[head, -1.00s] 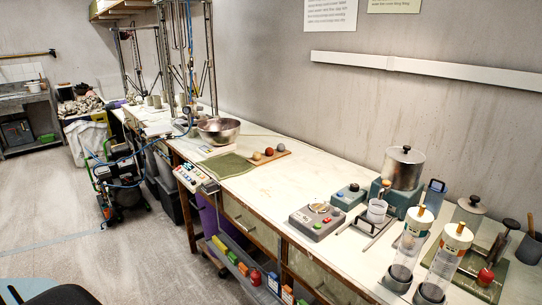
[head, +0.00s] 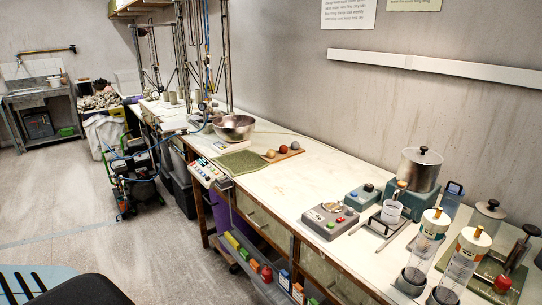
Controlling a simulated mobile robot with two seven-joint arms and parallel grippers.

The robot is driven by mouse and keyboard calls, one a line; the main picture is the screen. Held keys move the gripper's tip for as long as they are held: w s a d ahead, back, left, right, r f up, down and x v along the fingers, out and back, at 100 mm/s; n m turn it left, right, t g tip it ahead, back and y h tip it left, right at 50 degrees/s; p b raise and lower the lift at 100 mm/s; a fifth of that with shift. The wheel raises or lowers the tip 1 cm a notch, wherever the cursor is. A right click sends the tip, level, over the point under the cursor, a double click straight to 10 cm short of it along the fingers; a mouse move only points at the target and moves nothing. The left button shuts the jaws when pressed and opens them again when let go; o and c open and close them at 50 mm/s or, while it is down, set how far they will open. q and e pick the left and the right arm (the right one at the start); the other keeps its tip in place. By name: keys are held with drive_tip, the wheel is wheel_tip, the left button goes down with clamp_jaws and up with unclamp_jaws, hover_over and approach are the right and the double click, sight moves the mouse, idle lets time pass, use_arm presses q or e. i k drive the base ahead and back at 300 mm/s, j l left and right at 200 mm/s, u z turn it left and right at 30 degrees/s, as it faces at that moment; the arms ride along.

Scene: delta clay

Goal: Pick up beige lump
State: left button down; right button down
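Several small round lumps lie in a row on a wooden board (head: 298,151) on the long bench, right of the green cloth. The beige lump (head: 270,154) appears to be the tan one at the board's left end. A reddish-brown lump (head: 283,149) sits beside it, and a greyish lump (head: 294,145) is at the far end. The lumps are small in the head view, so fine detail is unclear. Neither of my grippers is in view.
A metal bowl (head: 234,128) stands behind the green cloth (head: 240,162). A control box (head: 208,175) sits at the bench's front edge. A scale (head: 331,221), a pot (head: 420,169) and clear cylinders (head: 463,265) crowd the right end. The bench between board and scale is clear.

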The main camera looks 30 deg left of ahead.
sight(270, 154)
drive_tip(key=i+j+z, duration=0.2)
drive_tip(key=j, duration=0.45)
drive_tip(key=j+z, duration=0.15)
drive_tip(key=j, duration=0.5)
drive_tip(key=j+z, duration=0.2)
drive_tip(key=j, duration=0.45)
drive_tip(key=j+z, duration=0.2)
drive_tip(key=j, duration=0.45)
drive_tip(key=k+j+z, duration=0.15)
drive_tip(key=j, duration=0.5)
drive_tip(key=j+z, duration=0.2)
drive_tip(key=j, duration=0.5)
drive_tip(key=k+l, duration=0.05)
